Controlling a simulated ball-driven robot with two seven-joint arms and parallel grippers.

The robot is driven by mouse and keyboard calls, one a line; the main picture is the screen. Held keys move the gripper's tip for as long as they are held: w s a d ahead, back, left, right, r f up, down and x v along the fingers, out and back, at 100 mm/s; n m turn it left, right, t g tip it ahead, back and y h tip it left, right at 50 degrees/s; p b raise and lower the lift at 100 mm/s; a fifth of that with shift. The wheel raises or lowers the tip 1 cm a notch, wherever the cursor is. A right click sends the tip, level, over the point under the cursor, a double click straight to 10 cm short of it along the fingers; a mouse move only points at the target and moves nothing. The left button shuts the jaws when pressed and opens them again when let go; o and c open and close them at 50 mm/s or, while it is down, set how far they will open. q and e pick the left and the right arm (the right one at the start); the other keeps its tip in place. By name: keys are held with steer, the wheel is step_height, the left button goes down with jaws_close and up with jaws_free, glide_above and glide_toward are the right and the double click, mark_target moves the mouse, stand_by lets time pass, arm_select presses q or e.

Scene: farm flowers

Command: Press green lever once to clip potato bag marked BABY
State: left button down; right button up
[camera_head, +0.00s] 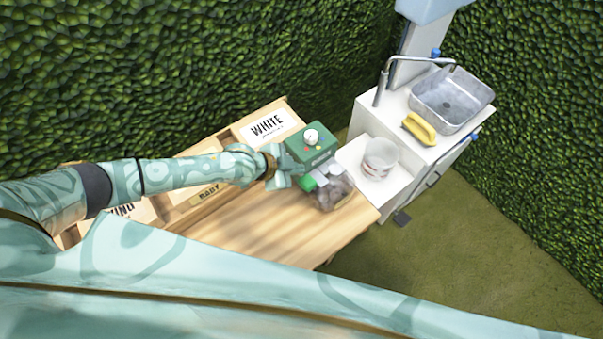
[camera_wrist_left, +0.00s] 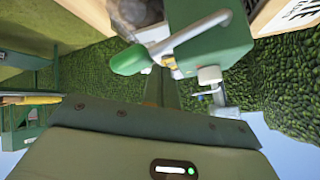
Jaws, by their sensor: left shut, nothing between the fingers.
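The green clipping machine (camera_head: 310,146) with a round white-topped knob stands on the wooden table. Its green lever (camera_head: 307,184) sticks out low on its front; in the left wrist view the lever (camera_wrist_left: 130,60) shows as a green grip on a metal arm. A clear bag of brown potatoes (camera_head: 331,196) sits at the machine's front, beside the lever; no marking on it is readable. A BABY label (camera_head: 207,194) is on a crate behind my arm. My left gripper (camera_head: 284,178) is shut and empty, close beside the lever; contact cannot be told. My right gripper is out of view.
Wooden crates with a WHITE card (camera_head: 268,126) line the table's back. The wooden table (camera_head: 290,235) is bare in front. A white cabinet to the right holds a metal sink (camera_head: 450,98), a yellow item (camera_head: 419,129) and a whitish bucket (camera_head: 379,159). Hedges surround everything.

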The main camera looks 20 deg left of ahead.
arm_select(q)
steer(key=shift+s+d+f+b, duration=0.1)
steer(key=shift+f+b, duration=0.25)
steer(key=shift+f, duration=0.15)
steer(key=shift+s+d+f+b, duration=0.1)
steer(key=shift+f+b, duration=0.25)
steer(key=shift+f, duration=0.15)
stand_by(1.0)
steer(key=shift+r, duration=0.1)
stand_by(0.5)
steer(key=shift+w+a+r+p, duration=0.15)
steer(key=shift+r+p, duration=0.4)
steer(key=shift+r, duration=0.15)
steer(key=shift+w+a+r+p, duration=0.1)
steer(key=shift+r+p, duration=0.4)
steer(key=shift+r, duration=0.15)
steer(key=r+p, duration=0.2)
steer(key=r, duration=0.1)
steer(key=a+r+p, duration=0.1)
steer(key=r, duration=0.1)
steer(key=shift+w+p, duration=0.3)
steer(key=shift+w, duration=0.05)
steer(key=shift+f, duration=0.1)
